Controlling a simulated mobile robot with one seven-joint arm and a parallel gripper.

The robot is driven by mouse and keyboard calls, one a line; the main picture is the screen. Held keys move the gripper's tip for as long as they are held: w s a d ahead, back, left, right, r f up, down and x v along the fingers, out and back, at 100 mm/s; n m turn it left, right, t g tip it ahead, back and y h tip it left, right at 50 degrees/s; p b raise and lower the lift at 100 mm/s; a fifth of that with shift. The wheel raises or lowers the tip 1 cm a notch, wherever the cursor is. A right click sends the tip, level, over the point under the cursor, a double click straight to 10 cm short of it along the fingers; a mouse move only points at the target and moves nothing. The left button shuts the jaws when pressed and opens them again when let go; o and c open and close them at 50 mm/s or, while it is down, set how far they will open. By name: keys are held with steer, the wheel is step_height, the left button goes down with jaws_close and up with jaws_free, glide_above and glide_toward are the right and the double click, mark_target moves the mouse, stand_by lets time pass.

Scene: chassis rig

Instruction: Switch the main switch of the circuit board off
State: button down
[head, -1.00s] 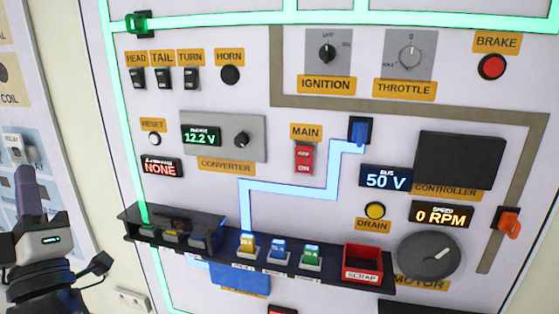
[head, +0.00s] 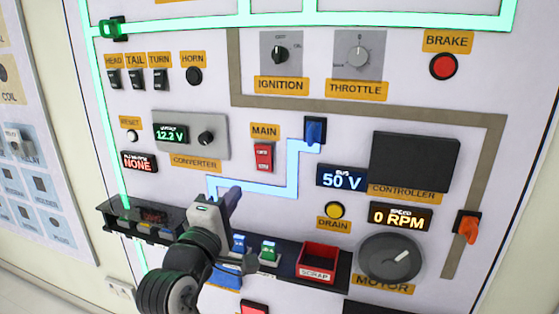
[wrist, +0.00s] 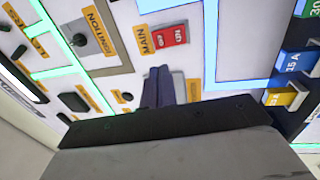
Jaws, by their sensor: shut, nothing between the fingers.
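The main switch (head: 263,157) is a small red rocker under the yellow MAIN label (head: 265,131) on the upright board. It also shows in the wrist view (wrist: 173,35), just beyond my fingertips. My gripper (head: 232,194) is in front of the board, below and left of the switch in the head view. Its dark fingers are together and empty in the wrist view (wrist: 158,75). A gap shows between the fingertips and the switch in both views; I cannot tell how far the tips are from the board.
A black shelf with coloured fuses (head: 268,250) and a red scrap bin (head: 319,262) juts out below the switch. The converter knob (head: 206,138) is left of it and a blue lever (head: 315,130) right. The bus display (head: 341,178) reads 50 V.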

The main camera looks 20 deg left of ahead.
mark_target(263, 152)
stand_by(0.3)
steer(key=w+p, duration=0.1)
steer(key=w, duration=0.3)
steer(key=w+r+p, duration=0.1)
steer(key=w, duration=0.3)
steer(key=w+r+p, duration=0.1)
steer(key=w+p, duration=0.1)
steer(key=w, duration=0.3)
steer(key=shift+d+r, duration=0.2)
steer(key=shift+r, duration=0.05)
steer(key=shift+w, duration=0.4)
steer(key=shift+w+r+p, duration=0.15)
steer(key=shift+w+p, duration=0.1)
steer(key=shift+p, duration=0.15)
